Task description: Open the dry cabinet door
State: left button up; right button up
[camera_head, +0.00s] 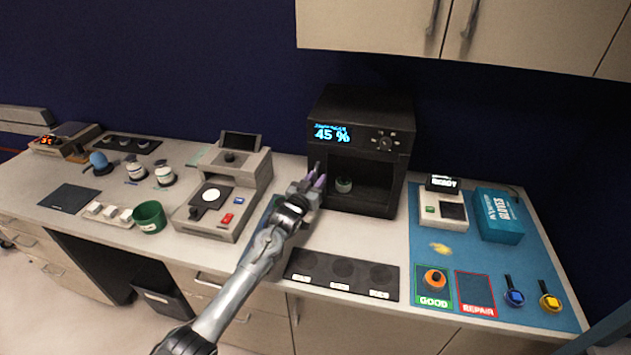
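I cannot tell whether a clear door covers that front. My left gripper (315,181) is at the cabinet's lower left front edge, its purple-tipped fingers pointing toward the cabinet. Whether it touches the cabinet or a handle, and how far apart its fingers are, is too small to tell. My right gripper is not in view.
A grey instrument (220,195) and a green cup (149,216) stand left of my arm. A dark strip with three round recesses (342,273) lies before the cabinet. A blue mat (480,258) at right holds a teal box (497,215) and small parts. Wall cupboards (470,30) hang above.

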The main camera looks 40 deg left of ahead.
pick_arm(q)
grip_shut()
jog(key=shift+d, duration=0.1)
dwell(0.4)
